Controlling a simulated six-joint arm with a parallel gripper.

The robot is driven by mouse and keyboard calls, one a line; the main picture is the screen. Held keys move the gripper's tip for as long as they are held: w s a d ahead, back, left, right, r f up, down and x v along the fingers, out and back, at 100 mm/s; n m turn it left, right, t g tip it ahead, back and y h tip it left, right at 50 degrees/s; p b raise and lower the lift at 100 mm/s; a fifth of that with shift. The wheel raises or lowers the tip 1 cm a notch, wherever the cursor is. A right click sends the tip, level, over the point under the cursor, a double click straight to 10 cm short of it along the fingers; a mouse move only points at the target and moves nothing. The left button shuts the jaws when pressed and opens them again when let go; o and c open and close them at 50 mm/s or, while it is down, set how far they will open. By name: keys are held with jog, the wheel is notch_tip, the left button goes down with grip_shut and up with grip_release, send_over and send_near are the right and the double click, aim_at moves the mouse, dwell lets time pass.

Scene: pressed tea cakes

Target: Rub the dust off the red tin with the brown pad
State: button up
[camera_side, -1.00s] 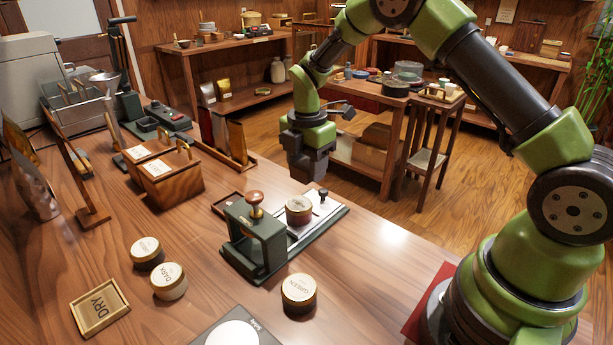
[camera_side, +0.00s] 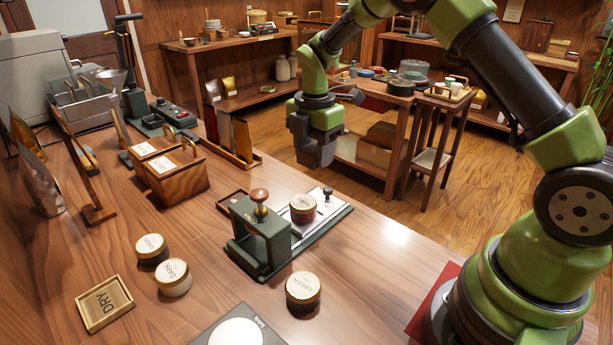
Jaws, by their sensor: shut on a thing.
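My gripper (camera_side: 316,158) hangs at the far side of the table, above and behind the press. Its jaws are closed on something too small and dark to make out. The brown pad cannot be told apart in this view. No tin is plainly red. A tin with a dark reddish-brown side and a pale lid (camera_side: 303,208) stands upright on the bed of the green press (camera_side: 262,240), well below my gripper and apart from it. A tin with a lettered lid (camera_side: 303,290) stands in front of the press. I cannot tell dust on any of them.
Two more lidded tins (camera_side: 173,278) (camera_side: 151,249) stand at the left, by a wooden tray marked DRY (camera_side: 104,304). A small dark tray (camera_side: 232,200) lies beside the press. Wooden boxes (camera_side: 177,180) stand behind. A round pale plate (camera_side: 240,333) is at the front edge.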

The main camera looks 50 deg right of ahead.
aim_at(305, 200)
jog(key=shift+f, duration=3.45)
jog(key=shift+a+f, duration=0.1)
jog(key=shift+f, duration=0.55)
jog(key=shift+a+r, duration=0.1)
jog(key=shift+a, duration=2.85)
jog(key=shift+d, duration=3.15)
jog(key=shift+a+r, duration=0.1)
jog(key=shift+r, duration=3.95)
